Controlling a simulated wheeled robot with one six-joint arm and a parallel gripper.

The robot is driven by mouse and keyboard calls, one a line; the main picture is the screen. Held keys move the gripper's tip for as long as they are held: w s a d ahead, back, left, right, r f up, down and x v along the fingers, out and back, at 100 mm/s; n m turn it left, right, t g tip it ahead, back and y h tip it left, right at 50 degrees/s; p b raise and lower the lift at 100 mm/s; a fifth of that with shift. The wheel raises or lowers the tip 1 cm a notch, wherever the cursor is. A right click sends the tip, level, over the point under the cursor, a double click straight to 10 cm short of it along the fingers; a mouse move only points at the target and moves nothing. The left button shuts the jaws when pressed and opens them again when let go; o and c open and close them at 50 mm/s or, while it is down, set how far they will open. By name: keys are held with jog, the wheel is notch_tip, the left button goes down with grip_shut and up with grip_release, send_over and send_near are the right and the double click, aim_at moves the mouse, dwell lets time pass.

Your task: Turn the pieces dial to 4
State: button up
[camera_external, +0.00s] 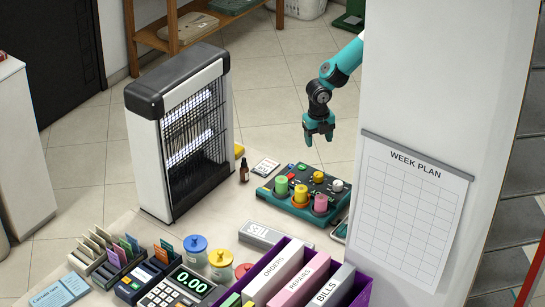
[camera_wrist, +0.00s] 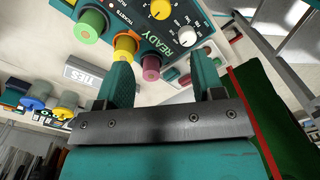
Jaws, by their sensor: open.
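The dark control panel (camera_external: 275,191) lies on the counter, with a yellow knob (camera_external: 318,177), a white knob (camera_external: 337,186) and green, yellow and pink cylinders on its near side. The wrist view shows the yellow knob (camera_wrist: 161,9) and the white knob (camera_wrist: 186,39) with markings around them, near the word READY. I cannot read which is the pieces dial or what it points to. My gripper (camera_external: 318,141) is open and empty, above the panel and apart from it. Its two fingers (camera_wrist: 163,78) show at the bottom of the wrist view.
A tall white and black lamp unit (camera_external: 180,135) stands left of the panel, with a small brown bottle (camera_external: 244,171) between. A white pillar with a week plan (camera_external: 410,205) is close on the right. Binders (camera_external: 300,280), lidded jars (camera_external: 196,250) and a calculator (camera_external: 177,288) fill the front.

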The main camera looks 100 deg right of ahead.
aim_at(318, 174)
jog(key=f, duration=1.5)
jog(key=shift+s, duration=0.3)
jog(key=c, duration=0.9)
